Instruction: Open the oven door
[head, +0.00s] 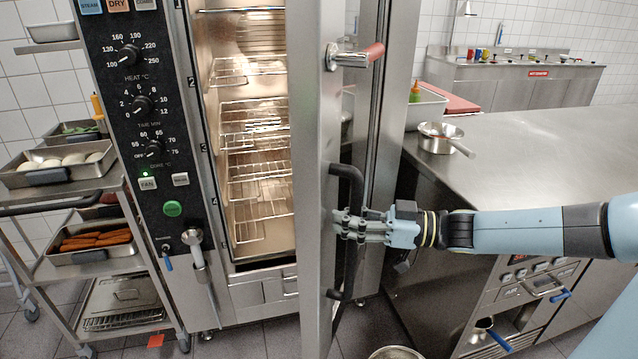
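The oven (150,130) is a tall steel cabinet with a black dial panel. Its door (310,120) stands swung out from the front, seen nearly edge-on, and the lit inside with wire racks (258,150) shows to the left of it. A black vertical bar handle (352,275) is on the door's outer side. My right gripper (350,226) reaches in from the right, and its fingers lie across the middle of this handle, closed around it as far as shows. The far finger is partly hidden. A red-tipped latch lever (356,56) sits higher on the door. My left gripper is not in view.
A steel counter (540,150) with a small pan (440,138) stands right of the door, close behind my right arm. A trolley with food trays (60,165) stands left of the oven. A round metal rim (396,352) shows at the bottom edge.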

